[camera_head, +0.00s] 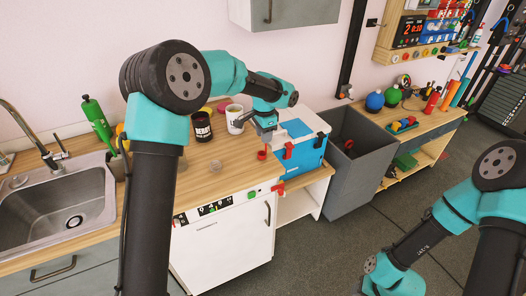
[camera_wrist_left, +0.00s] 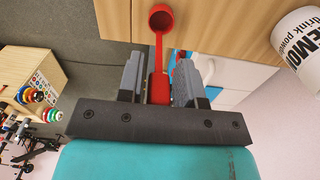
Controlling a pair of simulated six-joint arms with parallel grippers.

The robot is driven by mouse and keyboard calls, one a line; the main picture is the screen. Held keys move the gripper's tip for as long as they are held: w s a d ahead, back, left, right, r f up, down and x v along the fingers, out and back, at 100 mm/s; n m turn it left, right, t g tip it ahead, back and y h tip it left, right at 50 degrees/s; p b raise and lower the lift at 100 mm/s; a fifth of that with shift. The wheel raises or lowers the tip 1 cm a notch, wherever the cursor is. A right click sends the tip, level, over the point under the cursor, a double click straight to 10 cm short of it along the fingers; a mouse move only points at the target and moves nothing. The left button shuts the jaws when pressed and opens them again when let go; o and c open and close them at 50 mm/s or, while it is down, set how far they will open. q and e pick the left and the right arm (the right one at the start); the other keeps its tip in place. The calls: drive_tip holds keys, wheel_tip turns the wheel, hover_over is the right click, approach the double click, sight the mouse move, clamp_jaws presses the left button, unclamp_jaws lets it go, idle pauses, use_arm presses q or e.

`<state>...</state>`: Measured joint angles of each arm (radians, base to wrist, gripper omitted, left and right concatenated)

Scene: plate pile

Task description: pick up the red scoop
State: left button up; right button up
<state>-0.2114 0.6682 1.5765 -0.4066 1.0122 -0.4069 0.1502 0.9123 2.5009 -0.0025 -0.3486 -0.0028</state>
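The red scoop has a small round bowl (camera_head: 262,155) that shows just below my left gripper (camera_head: 266,136) in the head view, over the front of the wooden counter. In the left wrist view the scoop (camera_wrist_left: 159,45) points its bowl away from me. The handle's end is partly hidden by the gripper body. My right arm is at the lower right of the head view; its fingers are out of frame.
A sink (camera_head: 65,205) is at far left and a grey bin (camera_head: 352,165) at right.

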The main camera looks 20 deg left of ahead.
use_arm(q)
clamp_jaws()
drive_tip(key=shift+r, duration=0.2)
drive_tip(key=shift+r, duration=1.4)
drive_tip(key=s+d+r, duration=0.1)
drive_tip(key=s+d, duration=0.1)
drive_tip(key=s, duration=0.5)
drive_tip(key=s+d+r, duration=0.1)
drive_tip(key=s+d, duration=0.1)
drive_tip(key=s, duration=0.6)
drive_tip(key=shift+s+d, duration=0.2)
drive_tip(key=shift+d, duration=0.05)
drive_tip(key=shift+w, duration=0.1)
